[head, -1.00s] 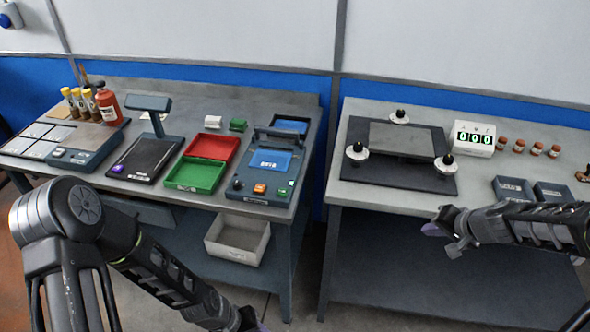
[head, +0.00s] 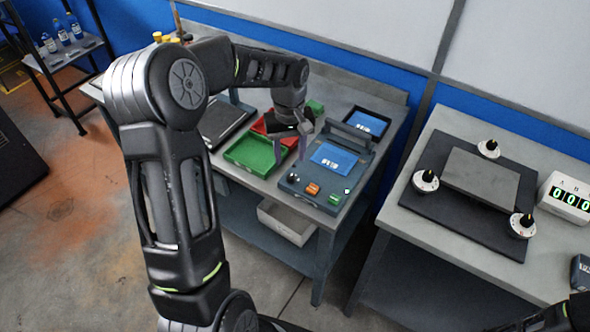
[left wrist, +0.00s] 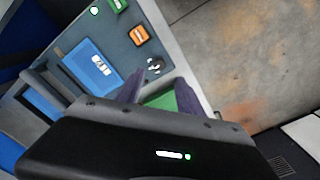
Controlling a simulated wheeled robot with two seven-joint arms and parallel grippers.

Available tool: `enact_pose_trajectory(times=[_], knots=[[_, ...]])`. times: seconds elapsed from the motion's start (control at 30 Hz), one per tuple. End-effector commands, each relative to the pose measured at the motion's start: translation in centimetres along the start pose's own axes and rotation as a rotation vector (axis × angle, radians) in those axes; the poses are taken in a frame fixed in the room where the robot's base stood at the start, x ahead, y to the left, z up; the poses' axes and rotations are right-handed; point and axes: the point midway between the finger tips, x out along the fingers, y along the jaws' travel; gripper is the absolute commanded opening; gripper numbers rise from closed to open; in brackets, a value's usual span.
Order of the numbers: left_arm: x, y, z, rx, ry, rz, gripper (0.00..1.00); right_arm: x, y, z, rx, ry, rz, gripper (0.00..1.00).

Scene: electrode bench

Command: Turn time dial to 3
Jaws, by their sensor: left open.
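The blue-grey machine (head: 352,182) stands at the right end of the left bench, with a blue screen (head: 333,158). A small dark dial (head: 294,178) sits at its front left corner; its marks are too small to read. My left gripper (head: 291,152) is open and empty, pointing down above the machine's left edge, apart from the dial. In the left wrist view the dial (left wrist: 155,66) shows just beyond the purple fingertips (left wrist: 158,87), roughly between them. My right arm shows only in the bottom right corner; its gripper is out of view.
Orange (head: 313,189) and green (head: 335,199) buttons are beside the dial. A green tray (head: 250,155) and a red tray (head: 268,121) lie left of the machine. The right bench holds a black plate (head: 425,203) with three white dials and a display (head: 570,197) reading 000.

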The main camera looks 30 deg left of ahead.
Motion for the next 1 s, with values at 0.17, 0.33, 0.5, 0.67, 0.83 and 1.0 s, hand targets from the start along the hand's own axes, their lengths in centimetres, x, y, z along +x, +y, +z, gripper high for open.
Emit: enact_pose_trajectory(times=[0.17, 0.33, 0.5, 0.67, 0.83, 1.0], knots=[[1.1, 0.0, 0.0, 0.0, -0.003, -0.002, 0.44, -0.3, -0.1, 0.0, 0.001, 0.0, 0.001, 0.0], [3.6, 0.0, 0.1, 0.002, -0.005, -0.003, 0.44, -0.8, -0.2, 0.0, 0.003, -0.001, 0.002, 0.0], [6.2, 0.0, 0.1, 0.001, -0.004, -0.001, 0.44, -1.3, -0.4, 0.1, 0.004, -0.003, 0.004, 0.0], [7.6, 0.1, 0.1, 0.002, -0.002, 0.001, 0.44, -1.5, -0.4, 0.1, 0.005, -0.004, 0.005, 0.0], [7.8, 0.0, 0.0, 0.001, 0.0, 0.001, 0.44, -1.4, -0.4, 0.1, 0.005, -0.004, 0.005, 0.0], [7.8, 0.1, 0.0, 0.001, 0.0, 0.001, 0.4, -1.4, -0.4, 0.1, 0.005, -0.004, 0.005, 0.0]])
